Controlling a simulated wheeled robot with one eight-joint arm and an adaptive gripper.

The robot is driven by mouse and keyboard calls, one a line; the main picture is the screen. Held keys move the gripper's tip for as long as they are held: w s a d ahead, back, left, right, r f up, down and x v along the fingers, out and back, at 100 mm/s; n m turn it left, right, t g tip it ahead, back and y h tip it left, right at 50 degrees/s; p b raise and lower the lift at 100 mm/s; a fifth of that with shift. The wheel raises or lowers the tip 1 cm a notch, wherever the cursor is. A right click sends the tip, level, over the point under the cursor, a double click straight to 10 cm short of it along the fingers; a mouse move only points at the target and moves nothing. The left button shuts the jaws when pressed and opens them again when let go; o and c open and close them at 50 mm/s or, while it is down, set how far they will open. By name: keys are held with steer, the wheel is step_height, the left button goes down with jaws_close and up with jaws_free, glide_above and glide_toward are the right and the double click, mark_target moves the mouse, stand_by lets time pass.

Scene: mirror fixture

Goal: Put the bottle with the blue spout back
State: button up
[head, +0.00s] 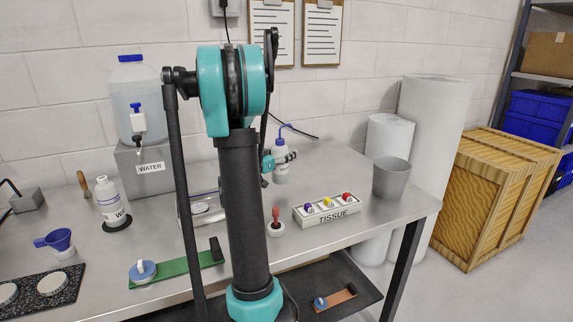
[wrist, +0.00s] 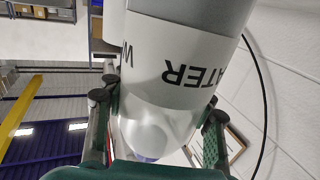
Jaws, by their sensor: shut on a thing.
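The bottle with the blue spout (head: 281,171) is upright near the back of the bench, right of my arm's column in the head view. My gripper (head: 279,160) is shut around it from the left. The wrist view shows its white body and WATER label (wrist: 183,72) upside down, with a finger of my gripper (wrist: 160,108) on each side. I cannot tell whether its base touches the bench. Another white bottle (head: 111,203) with a label stands on a black round base (head: 117,224) at the left.
A water tank (head: 136,95) stands on a grey block (head: 143,182) at the back left. A red-handled stamp-like object (head: 276,222) stands beside my column. Bare bench (head: 345,170) lies behind the tissue box.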

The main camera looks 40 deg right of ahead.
mark_target(286, 163)
steer(key=shift+f, duration=2.2)
steer(key=o, duration=0.8)
steer(key=shift+f, duration=0.1)
steer(key=shift+c, duration=0.2)
steer(key=shift+a, duration=0.25)
steer(key=s+a, duration=0.1)
steer(key=a, duration=0.6)
steer(key=shift+s, duration=0.1)
